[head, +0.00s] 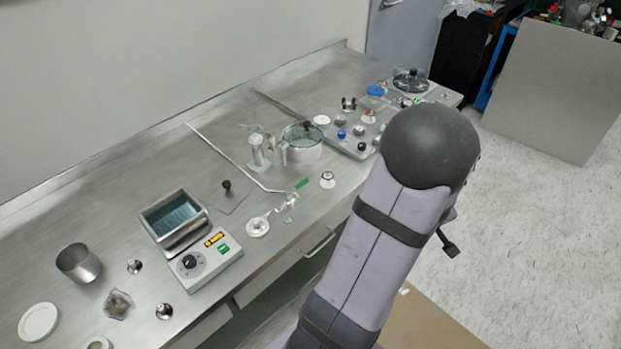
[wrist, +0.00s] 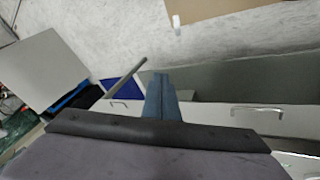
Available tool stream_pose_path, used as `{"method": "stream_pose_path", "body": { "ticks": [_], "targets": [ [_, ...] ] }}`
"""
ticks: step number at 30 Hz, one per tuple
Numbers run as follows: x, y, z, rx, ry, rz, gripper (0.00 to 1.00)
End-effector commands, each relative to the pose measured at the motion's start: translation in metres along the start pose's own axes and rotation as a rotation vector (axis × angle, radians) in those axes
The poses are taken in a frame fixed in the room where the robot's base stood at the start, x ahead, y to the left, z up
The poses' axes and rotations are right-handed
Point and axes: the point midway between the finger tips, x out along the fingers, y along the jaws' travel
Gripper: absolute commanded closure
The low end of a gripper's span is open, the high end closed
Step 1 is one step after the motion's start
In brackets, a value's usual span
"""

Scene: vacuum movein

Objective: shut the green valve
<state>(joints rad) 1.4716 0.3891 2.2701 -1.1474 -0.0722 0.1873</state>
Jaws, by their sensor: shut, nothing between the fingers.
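A small green bar (head: 302,183) shows in the head view on the steel bench, near pale glassy fittings (head: 284,203). A smaller green piece (head: 289,220) is just below those fittings. Either could be the green valve's handle; they are too small to tell which, or how it is turned. My gripper (wrist: 161,80) is shut and empty in the wrist view, pointing toward the floor and the bench's front side. It is apart from the fittings.
A steel bench (head: 110,150) runs along the wall. Drawer handles (wrist: 257,109) stick out from the bench front. The floor (head: 540,220) at right is open.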

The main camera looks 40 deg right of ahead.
Motion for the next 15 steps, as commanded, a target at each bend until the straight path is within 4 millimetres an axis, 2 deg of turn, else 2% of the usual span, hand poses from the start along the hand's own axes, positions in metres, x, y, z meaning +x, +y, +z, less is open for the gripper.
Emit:
{"method": "stream_pose_path", "body": {
  "ticks": [1,3,6,10,15],
  "targets": [
    [0.001,-0.001,-0.021,-0.051,0.077,-0.014,1.00],
    [-0.003,-0.008,-0.052,-0.121,0.189,-0.049,1.00],
    [-0.015,-0.027,-0.088,-0.211,0.336,-0.123,1.00],
    [-0.038,-0.061,-0.118,-0.295,0.490,-0.259,1.00],
    [-0.070,-0.108,-0.133,-0.335,0.619,-0.454,1.00]
  ]
}}
